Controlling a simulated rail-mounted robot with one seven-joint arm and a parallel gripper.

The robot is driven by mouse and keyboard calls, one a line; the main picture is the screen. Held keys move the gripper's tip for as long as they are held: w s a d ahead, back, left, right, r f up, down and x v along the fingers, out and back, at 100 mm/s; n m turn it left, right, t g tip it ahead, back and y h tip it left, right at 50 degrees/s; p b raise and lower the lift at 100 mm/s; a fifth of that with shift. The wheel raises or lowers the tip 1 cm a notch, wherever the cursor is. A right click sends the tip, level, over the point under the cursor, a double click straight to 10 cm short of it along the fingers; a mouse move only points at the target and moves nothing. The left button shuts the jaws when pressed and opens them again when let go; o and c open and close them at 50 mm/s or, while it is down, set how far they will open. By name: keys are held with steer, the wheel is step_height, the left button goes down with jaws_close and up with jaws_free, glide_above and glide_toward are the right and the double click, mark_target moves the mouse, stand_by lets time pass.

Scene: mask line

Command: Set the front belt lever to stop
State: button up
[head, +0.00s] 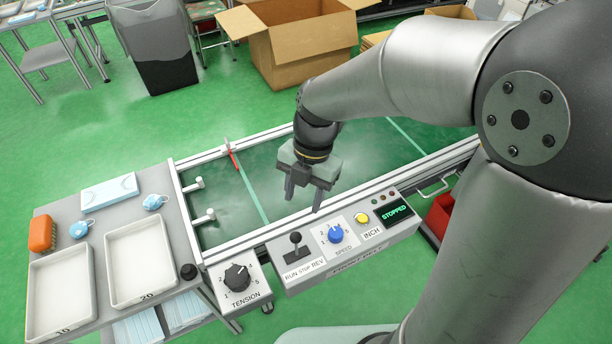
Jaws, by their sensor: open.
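The front belt lever (296,246) has a black ball knob and stands on the grey control panel (345,262) at the belt's near side. Its plate is marked RUN, STOP, REV. The lever looks about upright near the middle of its plate, but its exact setting is hard to tell. The panel's display (395,213) reads STOPPED in green. My gripper (303,202) is open and empty, pointing down above the belt (262,188), behind the lever and apart from it.
The panel also has a blue speed knob (336,234) and a yellow INCH button (361,219). A black tension knob (238,279) is at its left. A side table (183,222) holds white trays (141,259), blue masks and an orange item. A cardboard box (296,50) stands behind.

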steer(key=shift+v, duration=1.8)
steer(key=s+d+r+m+t+p, duration=0.1)
steer(key=s+d+r+m+p, duration=0.2)
steer(key=m, duration=1.2)
steer(key=s+d+r+m+t+h+p, duration=0.1)
steer(key=s+d+r+m+p, duration=0.3)
steer(key=s+d+m, duration=0.3)
steer(key=d+m+p, duration=0.1)
steer(key=d+m, duration=0.2)
steer(key=m, duration=0.4)
steer(key=shift+s+m, duration=0.25)
steer(key=shift+m, duration=0.15)
